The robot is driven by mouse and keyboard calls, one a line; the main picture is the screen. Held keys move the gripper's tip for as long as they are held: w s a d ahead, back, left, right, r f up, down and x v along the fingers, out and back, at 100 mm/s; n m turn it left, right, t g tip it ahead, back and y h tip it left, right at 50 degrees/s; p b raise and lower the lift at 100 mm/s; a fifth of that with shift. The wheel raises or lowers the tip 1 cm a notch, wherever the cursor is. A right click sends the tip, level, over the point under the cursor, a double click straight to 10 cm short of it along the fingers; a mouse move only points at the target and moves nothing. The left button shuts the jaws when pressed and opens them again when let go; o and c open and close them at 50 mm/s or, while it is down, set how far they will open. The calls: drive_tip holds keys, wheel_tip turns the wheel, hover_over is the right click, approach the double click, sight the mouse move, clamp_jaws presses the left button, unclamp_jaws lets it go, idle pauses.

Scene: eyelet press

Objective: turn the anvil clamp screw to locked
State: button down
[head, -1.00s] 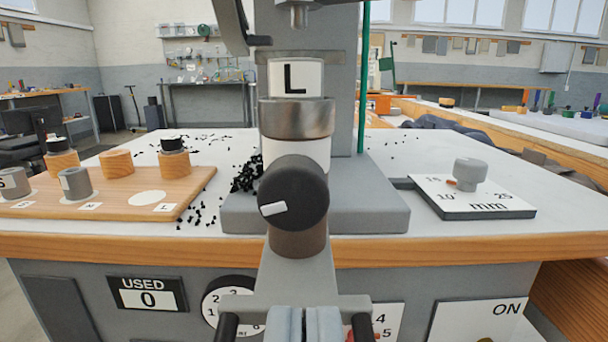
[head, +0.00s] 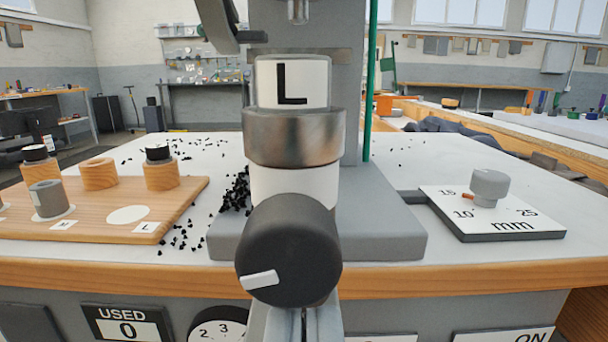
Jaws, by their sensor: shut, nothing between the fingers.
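The anvil clamp screw is a dark round knob (head: 295,235) on the front of the press, below the middle of the view. Its white pointer mark (head: 259,281) points to the lower left. Above it a metal collar (head: 293,138) surrounds the anvil, whose white top part is marked L (head: 292,83). My gripper (head: 296,322) is shut and empty at the bottom centre, just below the knob in the picture. The knob's lower edge and the fingertips overlap in view. I cannot tell whether they touch.
A wooden board (head: 190,200) with several dies stands at the left. A mm dial plate (head: 490,224) with a grey knob (head: 489,187) is at the right. Small black eyelets (head: 236,190) lie scattered beside the press base (head: 385,225). The USED counter (head: 127,328) is on the bench front.

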drive_tip(key=shift+r, duration=0.25)
idle(0.4)
drive_tip(key=shift+a, duration=0.3)
drive_tip(key=shift+f, duration=0.1)
drive_tip(key=s, duration=0.6)
drive_tip(key=shift+f, duration=0.3)
idle(0.5)
